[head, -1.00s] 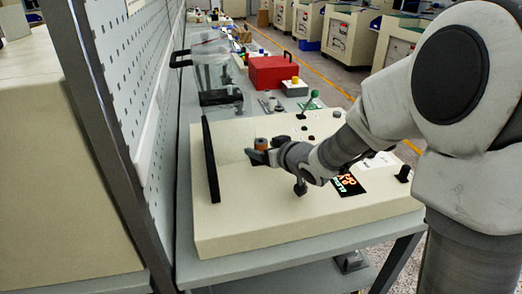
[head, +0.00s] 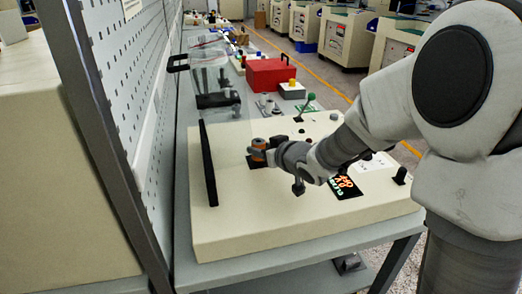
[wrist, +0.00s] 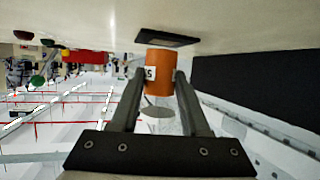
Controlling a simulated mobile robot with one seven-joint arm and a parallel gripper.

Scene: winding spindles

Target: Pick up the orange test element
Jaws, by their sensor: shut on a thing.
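The orange test element (wrist: 160,72) is a short cylinder with a white label bearing dark print. In the wrist view it sits between the two fingers of my gripper (wrist: 160,90), which is shut on it. One end of the element is close to a black square pad (wrist: 168,37) on the cream surface; I cannot tell whether they touch. In the head view the element (head: 259,145) shows orange and grey at the tip of my gripper (head: 265,156), above the pad, partly hidden by the fingers.
The cream test panel (head: 240,225) carries a black upright plate (head: 208,165) at left, a green-topped lever (head: 309,97) and a lit display (head: 345,186). A red box (head: 271,73) stands behind. A perforated wall (head: 130,90) is at left.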

